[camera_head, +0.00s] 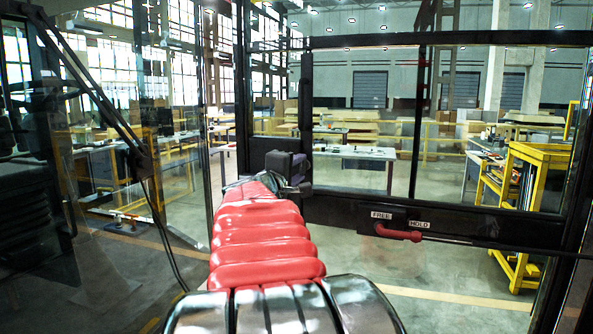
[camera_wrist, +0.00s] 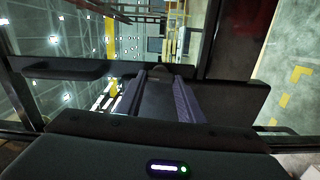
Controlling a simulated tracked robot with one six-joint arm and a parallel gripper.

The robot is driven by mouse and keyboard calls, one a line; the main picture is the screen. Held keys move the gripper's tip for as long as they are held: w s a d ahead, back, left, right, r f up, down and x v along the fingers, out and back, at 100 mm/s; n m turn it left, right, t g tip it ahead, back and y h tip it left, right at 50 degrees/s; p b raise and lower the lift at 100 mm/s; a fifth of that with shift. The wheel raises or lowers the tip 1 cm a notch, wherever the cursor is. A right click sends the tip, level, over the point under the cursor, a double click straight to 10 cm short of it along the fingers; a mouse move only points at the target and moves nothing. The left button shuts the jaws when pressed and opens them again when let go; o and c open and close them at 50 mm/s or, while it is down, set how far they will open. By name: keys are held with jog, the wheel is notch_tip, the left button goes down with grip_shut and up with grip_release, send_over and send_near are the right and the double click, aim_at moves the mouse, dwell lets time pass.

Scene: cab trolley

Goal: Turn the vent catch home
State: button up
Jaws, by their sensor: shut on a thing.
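My gripper (camera_head: 288,168) is at the dark upright post on the left side of the window frame, at the end of my red arm. In the wrist view my gripper (camera_wrist: 160,80) points away from the camera, its two ridged fingers on either side of a dark piece. I take this piece to be the vent catch (camera_wrist: 160,69); only its rounded end shows beyond the fingers. The fingers and the dark surroundings hide most of it, so its exact angle cannot be told. In the head view the catch is hidden behind my gripper.
A red handle (camera_head: 398,233) sits on the lower window rail, under FREE (camera_head: 381,215) and HOLD (camera_head: 419,225) labels. A dark rod runs right from it. Glass panes and black frame bars surround my arm. Beyond them stand workbenches and a yellow rack (camera_head: 540,154).

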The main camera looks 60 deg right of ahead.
jog(key=shift+w+f+n, duration=0.15)
jog(key=shift+f+n, duration=0.05)
jog(key=shift+n, duration=0.4)
jog(key=o, duration=1.1)
jog(key=shift+r, duration=0.1)
jog(key=shift+c, duration=0.2)
jog(key=s+a, duration=0.1)
jog(key=a, duration=1.2)
jog(key=shift+s+a, duration=0.15)
jog(key=shift+a, duration=0.25)
